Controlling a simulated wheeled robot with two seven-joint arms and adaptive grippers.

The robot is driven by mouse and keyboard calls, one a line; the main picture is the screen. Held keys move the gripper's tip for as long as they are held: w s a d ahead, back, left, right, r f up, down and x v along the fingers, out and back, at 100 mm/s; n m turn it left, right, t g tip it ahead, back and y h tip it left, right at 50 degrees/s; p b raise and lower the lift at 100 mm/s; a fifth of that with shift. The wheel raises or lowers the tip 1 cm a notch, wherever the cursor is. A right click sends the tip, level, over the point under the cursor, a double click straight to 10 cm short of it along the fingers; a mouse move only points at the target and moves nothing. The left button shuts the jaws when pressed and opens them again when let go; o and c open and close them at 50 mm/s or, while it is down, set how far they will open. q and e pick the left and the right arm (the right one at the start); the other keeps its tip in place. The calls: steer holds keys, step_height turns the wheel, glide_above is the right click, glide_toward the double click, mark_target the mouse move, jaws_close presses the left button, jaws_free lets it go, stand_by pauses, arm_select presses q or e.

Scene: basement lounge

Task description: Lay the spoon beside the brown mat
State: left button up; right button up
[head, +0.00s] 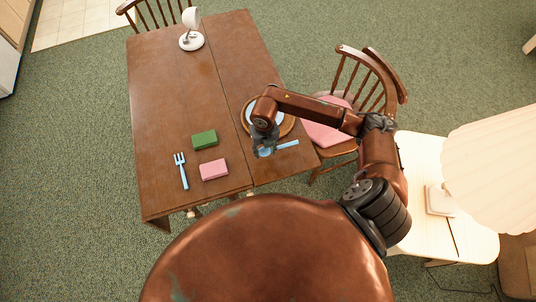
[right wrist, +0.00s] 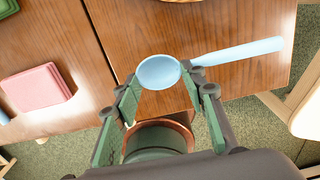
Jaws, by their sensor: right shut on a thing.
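The light blue spoon (head: 288,144) is at the right part of the brown table, below the round brown mat (head: 289,127) in the head view. A pale blue round thing on the mat is partly hidden by my arm. My right gripper (head: 265,150) is shut on the spoon at its bowl end. In the right wrist view the spoon bowl (right wrist: 158,72) sits between the fingertips (right wrist: 160,84), and the handle points right. I cannot tell whether the spoon touches the table. Only a sliver of the mat's edge (right wrist: 182,1) shows there. My left gripper is not in view.
A green block (head: 204,139), a pink block (head: 214,170) and a blue fork (head: 181,171) lie left of the spoon on the table (head: 165,100). A white lamp (head: 191,38) stands at the far end. A chair with a pink cushion (head: 322,137) stands close at the right edge.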

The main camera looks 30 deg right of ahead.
mark_target(268, 152)
steer(key=shift+s+d+f, duration=0.15)
steer(key=shift+d+f, duration=0.2)
steer(key=shift+f, duration=0.05)
steer(key=shift+d+f, duration=0.2)
steer(key=shift+f, duration=1.65)
steer(key=shift+s, duration=0.1)
steer(key=o, duration=1)
steer(key=shift+f, duration=0.1)
step_height(268, 152, up, 12)
steer(key=shift+r, duration=0.15)
